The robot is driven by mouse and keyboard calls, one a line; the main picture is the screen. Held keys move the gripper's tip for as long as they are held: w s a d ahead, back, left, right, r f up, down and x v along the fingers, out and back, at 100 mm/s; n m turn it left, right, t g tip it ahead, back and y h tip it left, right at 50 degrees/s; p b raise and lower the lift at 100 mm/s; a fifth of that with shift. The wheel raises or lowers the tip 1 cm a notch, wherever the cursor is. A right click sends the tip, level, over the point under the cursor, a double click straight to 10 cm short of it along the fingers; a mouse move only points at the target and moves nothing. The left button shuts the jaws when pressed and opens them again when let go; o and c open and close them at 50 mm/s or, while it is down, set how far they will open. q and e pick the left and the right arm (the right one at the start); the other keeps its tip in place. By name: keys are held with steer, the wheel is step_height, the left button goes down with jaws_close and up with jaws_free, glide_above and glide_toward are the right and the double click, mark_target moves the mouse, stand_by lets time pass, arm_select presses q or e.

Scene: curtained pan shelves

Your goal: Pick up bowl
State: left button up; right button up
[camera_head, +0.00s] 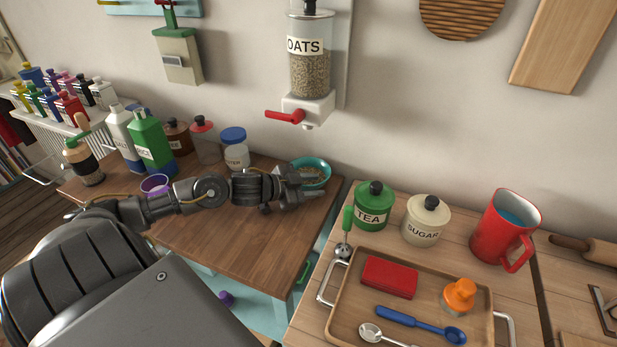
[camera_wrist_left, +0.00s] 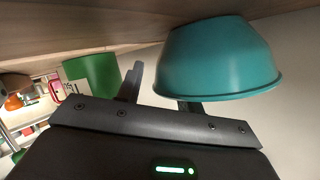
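The teal bowl (camera_head: 325,166) stands at the back right of the brown wooden counter, with something pale and grainy inside. It is large in the left wrist view (camera_wrist_left: 220,60), which looks upside down, with its rim low in the picture. My left gripper (camera_head: 312,184) is at the near side of the bowl, its fingers apart. In the left wrist view, one finger of the left gripper (camera_wrist_left: 160,88) is clear of the bowl's outer wall; the other passes behind the rim, its tip hidden. I cannot tell whether either finger touches the bowl. My right gripper is not in view.
A white jar with blue lid (camera_head: 235,148), green bottle (camera_head: 152,142) and purple cup (camera_head: 154,185) stand left of the bowl. A green tea canister (camera_head: 373,206) and sugar canister (camera_head: 426,220) stand right, behind a wooden tray (camera_head: 345,310). An oats dispenser (camera_head: 310,70) hangs above.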

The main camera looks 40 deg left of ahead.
arm_select(q)
jaws_close()
steer(key=shift+r, duration=0.1)
stand_by(0.4)
steer(key=shift+r, duration=0.7)
steer(key=s+d+r+p, duration=0.6)
steer(key=s+r+p, duration=0.2)
steer(key=s+r, duration=0.3)
steer(key=shift+s+d+r, duration=0.3)
steer(key=shift+s+d, duration=0.05)
steer(key=shift+s, duration=0.25)
